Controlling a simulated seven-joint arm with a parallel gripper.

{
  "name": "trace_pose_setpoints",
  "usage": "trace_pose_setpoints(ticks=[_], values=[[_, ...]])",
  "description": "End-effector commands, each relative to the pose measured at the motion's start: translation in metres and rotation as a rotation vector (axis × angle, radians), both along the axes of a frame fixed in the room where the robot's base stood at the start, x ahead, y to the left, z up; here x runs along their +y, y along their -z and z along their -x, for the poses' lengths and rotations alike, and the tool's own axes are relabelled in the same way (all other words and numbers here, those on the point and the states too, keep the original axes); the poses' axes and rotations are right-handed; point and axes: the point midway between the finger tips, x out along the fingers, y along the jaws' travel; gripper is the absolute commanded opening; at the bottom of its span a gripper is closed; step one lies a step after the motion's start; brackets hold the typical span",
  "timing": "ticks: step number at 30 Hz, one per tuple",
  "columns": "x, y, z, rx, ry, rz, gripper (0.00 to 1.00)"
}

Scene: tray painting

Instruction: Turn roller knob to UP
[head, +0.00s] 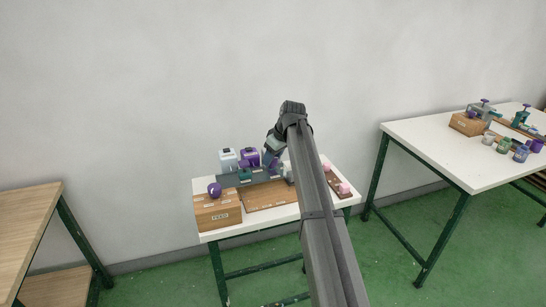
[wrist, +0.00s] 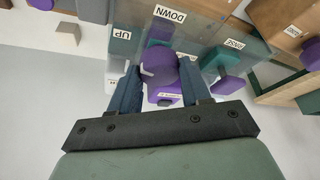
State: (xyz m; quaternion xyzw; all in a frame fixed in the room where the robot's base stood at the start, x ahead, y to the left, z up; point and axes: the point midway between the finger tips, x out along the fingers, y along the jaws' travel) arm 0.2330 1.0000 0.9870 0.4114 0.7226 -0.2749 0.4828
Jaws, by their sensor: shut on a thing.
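The purple roller knob (wrist: 160,66) is between the two blue fingers of my gripper (wrist: 159,72), which is shut on it. A darker purple part shows behind the knob, just under the DOWN label (wrist: 170,14). The UP label (wrist: 123,34) is to the left, on a teal block. I cannot tell exactly which way the knob is turned. In the head view my gripper (head: 272,157) is over the back of the small white table, and my arm hides part of the tabletop there.
A wooden FEED box (head: 218,212) with a purple knob (head: 214,189) is at the table's front left. White and purple bottles (head: 228,159) stand at the back. Another white table (head: 450,150) is at right.

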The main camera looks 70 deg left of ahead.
Motion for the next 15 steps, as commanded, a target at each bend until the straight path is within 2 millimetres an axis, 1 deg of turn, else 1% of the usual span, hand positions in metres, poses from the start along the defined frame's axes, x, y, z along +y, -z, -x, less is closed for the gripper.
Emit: trace_pose_setpoints(ticks=[1, 4, 5, 10, 15], values=[[0.0000, -0.0001, 0.0000, 0.000, 0.000, 0.000, 0.27], [0.0000, -0.0001, 0.0000, 0.000, 0.000, 0.000, 0.18], [-0.0001, -0.0002, 0.0000, 0.000, 0.000, 0.000, 0.17], [0.0009, -0.0002, -0.0008, -0.001, -0.042, 0.002, 0.17], [0.0019, -0.0001, -0.0016, 0.000, -0.163, 0.002, 0.17]])
